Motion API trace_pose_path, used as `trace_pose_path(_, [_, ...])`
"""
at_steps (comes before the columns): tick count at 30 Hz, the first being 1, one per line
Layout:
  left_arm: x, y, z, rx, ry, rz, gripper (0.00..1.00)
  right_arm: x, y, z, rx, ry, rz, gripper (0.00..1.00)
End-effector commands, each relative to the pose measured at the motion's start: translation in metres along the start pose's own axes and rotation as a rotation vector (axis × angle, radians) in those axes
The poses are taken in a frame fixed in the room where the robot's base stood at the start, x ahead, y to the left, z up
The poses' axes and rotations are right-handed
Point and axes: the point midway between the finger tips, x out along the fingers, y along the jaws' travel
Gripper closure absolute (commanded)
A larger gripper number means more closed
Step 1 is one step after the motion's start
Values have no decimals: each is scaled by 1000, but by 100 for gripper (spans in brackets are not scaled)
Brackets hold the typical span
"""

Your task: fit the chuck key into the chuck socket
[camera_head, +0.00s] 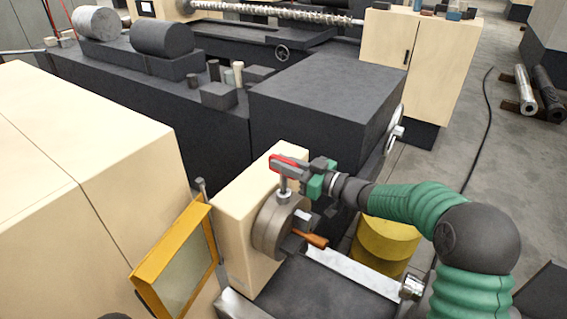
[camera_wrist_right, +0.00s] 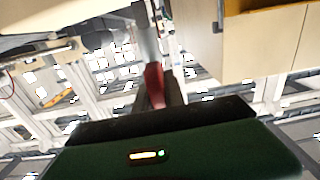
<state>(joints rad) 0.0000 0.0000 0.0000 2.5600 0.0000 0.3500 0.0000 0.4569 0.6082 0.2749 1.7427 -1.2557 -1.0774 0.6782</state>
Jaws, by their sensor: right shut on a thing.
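The chuck key has a red T-handle (camera_head: 285,161) and a grey metal shaft (camera_head: 283,184) pointing down. My right gripper (camera_head: 299,171) is shut on the red handle and holds the key upright above the chuck. The round grey chuck (camera_head: 269,228) is mounted on the cream headstock (camera_head: 238,208). The shaft's lower end meets the top of the chuck; I cannot tell whether it is inside the socket. In the right wrist view the red handle (camera_wrist_right: 154,85) and grey shaft (camera_wrist_right: 147,42) extend away from the gripper. My left gripper is not in view.
An open yellow-framed guard (camera_head: 175,262) stands left of the headstock. A wooden-handled tool (camera_head: 312,238) projects at the chuck's front. A yellow drum (camera_head: 384,245) stands behind the lathe bed. A large dark machine block (camera_head: 325,105) rises behind the headstock.

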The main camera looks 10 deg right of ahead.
Motion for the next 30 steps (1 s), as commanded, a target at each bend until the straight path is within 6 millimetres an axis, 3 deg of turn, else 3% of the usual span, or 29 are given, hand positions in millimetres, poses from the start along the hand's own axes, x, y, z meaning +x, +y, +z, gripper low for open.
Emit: trace_pose_path(30, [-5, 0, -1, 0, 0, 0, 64, 2, 2, -1, 0, 2, 0, 100])
